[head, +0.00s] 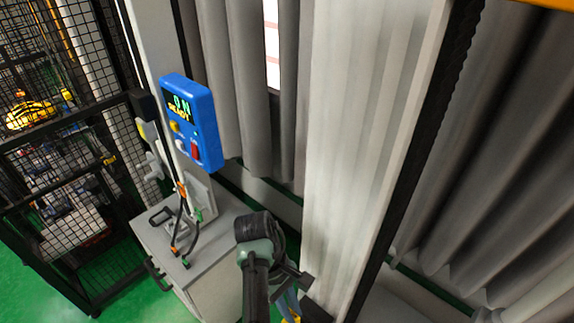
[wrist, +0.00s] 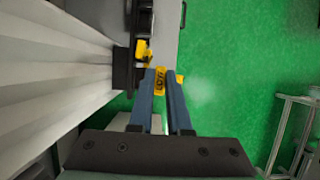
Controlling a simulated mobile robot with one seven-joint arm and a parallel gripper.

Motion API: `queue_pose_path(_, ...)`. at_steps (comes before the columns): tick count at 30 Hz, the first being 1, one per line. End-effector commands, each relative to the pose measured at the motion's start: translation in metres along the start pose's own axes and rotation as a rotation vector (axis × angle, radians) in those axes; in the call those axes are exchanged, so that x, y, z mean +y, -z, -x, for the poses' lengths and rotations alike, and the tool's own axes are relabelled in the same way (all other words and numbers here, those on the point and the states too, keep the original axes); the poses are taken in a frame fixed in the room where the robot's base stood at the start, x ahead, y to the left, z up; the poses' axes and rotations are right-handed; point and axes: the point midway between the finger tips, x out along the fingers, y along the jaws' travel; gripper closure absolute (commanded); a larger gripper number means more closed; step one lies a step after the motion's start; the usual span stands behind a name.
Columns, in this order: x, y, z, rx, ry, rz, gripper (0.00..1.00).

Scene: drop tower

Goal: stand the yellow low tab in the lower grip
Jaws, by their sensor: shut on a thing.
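My gripper (wrist: 161,76) is shut on a yellow tab (wrist: 160,82) with dark lettering, held between the tips of its two blue fingers. A bit of yellow also shows past the right finger. In the head view my gripper (head: 289,308) is at the bottom edge, with a little of the yellow tab (head: 292,319) in sight. A dark block (wrist: 122,68), which may be the lower grip, is just left of the fingers in the wrist view. A second yellow piece (wrist: 142,49) is beside it. I cannot tell whether the held tab touches either.
A pale tall column (head: 365,130) stands right of my arm. A blue control box (head: 191,120) with a lit display is on a post, above a grey cabinet (head: 205,260) with cables. A black mesh cage (head: 60,140) is at left.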

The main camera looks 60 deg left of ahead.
Motion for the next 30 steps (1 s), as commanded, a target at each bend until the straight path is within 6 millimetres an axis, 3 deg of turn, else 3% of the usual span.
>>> queue_pose_path(30,-0.001,-0.076,-0.032,0.001,0.002,-0.003,1.00)
